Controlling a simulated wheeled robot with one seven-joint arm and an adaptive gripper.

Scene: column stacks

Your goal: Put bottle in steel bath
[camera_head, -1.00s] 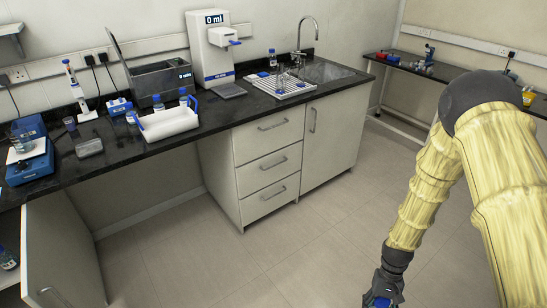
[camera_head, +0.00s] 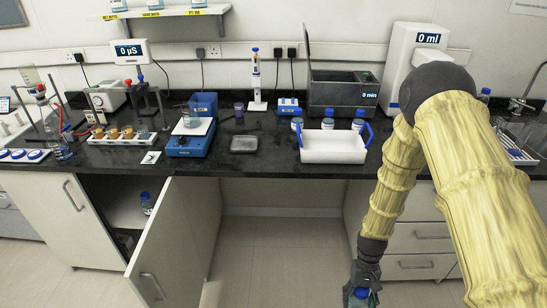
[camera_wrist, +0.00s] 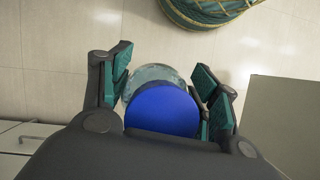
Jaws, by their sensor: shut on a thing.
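My gripper (camera_head: 361,291) hangs low in front of the bench, at the bottom of the head view. It is shut on a bottle with a blue cap (camera_head: 361,293). In the wrist view the blue cap (camera_wrist: 162,109) and clear glass shoulder (camera_wrist: 153,76) sit between the two green-padded fingers. The steel bath (camera_head: 343,97) stands at the back of the bench, right of centre, with a display reading 0 min. Its lid is raised at its left side. The bath's inside is mostly hidden.
A white tray with blue handles (camera_head: 333,148) stands in front of the bath, with several blue-capped bottles (camera_head: 327,121) behind it. A dispenser (camera_head: 412,60) is to the right. An open cabinet door (camera_head: 175,240) juts out at left. The floor between is clear.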

